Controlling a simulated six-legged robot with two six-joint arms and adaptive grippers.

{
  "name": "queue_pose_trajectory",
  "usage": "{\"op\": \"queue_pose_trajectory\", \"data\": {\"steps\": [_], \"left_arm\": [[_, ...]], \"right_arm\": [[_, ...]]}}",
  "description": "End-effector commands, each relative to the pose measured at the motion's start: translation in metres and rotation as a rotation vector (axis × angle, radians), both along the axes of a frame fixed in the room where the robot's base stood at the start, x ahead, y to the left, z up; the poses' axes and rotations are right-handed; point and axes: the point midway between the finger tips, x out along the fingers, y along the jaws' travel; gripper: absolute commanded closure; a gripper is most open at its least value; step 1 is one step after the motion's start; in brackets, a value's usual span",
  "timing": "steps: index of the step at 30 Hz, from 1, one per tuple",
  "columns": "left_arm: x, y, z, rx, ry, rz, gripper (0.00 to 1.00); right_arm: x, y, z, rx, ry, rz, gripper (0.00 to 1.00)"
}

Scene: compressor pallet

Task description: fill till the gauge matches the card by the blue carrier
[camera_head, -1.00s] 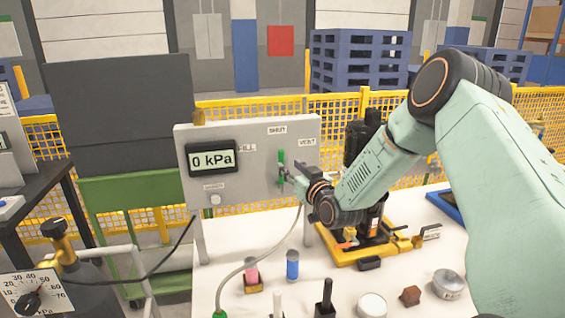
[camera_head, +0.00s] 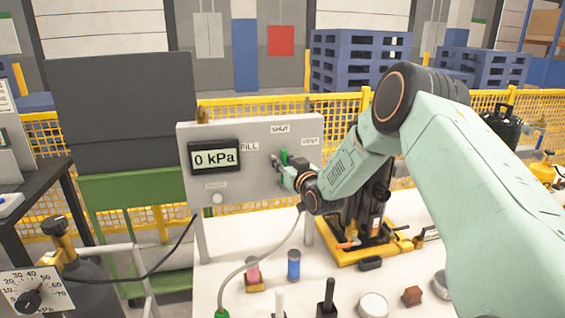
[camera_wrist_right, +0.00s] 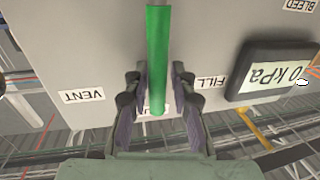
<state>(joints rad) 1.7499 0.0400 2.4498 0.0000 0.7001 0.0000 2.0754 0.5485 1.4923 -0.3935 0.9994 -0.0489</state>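The gauge (camera_head: 213,157) on the grey panel (camera_head: 240,128) reads 0 kPa. A green lever (camera_head: 284,157) stands upright on that panel, its free end at the SHUT label (camera_head: 280,128). FILL is to its left and VENT to its right. My right gripper (camera_head: 283,176) is at the lever. In the wrist view, upside down, its two fingers (camera_wrist_right: 160,85) lie on either side of the green lever (camera_wrist_right: 158,45), very close to it; whether they press on it I cannot tell. I make out no blue carrier or card beside one. My left gripper is not in view.
A white dial plate (camera_head: 45,278) marked in kPa is at lower left, near a gas cylinder (camera_head: 85,280). The white table (camera_head: 240,300) carries a pink and a blue cylinder, dark and pale pegs and a yellow-framed device (camera_head: 350,256). A hose hangs below the panel.

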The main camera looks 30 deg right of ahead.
Motion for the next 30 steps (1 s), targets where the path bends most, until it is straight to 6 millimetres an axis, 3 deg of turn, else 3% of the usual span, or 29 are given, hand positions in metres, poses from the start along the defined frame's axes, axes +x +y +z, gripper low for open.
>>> {"op": "queue_pose_trajectory", "data": {"steps": [7,30], "left_arm": [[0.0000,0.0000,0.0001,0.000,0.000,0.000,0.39],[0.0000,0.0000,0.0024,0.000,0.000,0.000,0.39]], "right_arm": [[-0.0005,-0.0003,0.0000,0.000,0.000,-0.001,0.99],[0.0005,0.0030,0.0002,-0.030,0.011,0.001,1.00]]}}
